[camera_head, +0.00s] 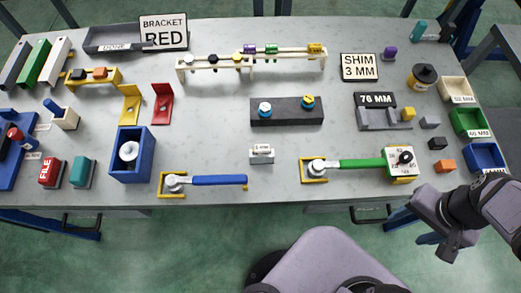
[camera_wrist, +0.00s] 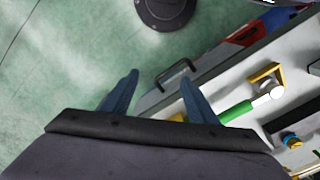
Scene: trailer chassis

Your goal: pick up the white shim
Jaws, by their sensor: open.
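No loose piece in view is clearly marked as the white shim. A small white-and-grey block with a label (camera_head: 261,154) stands near the table's front middle. A long white block (camera_head: 58,62) lies beside a green one at the far left. A white sign reading SHIM 3 MM (camera_head: 360,67) stands at the back right. My gripper (camera_head: 407,229) is off the table's front right edge, far from both white pieces. In the wrist view its two blue fingers (camera_wrist: 158,78) are apart with nothing between them, over the floor and table edge.
A green-handled tool (camera_head: 362,163) and a blue-handled tool (camera_head: 218,180) lie along the front. Cream (camera_head: 457,99), green (camera_head: 485,124) and blue (camera_head: 499,158) bins line the right edge. A grey 76 MM fixture (camera_head: 377,126) and small blocks sit nearby. Bare tabletop surrounds the labelled block.

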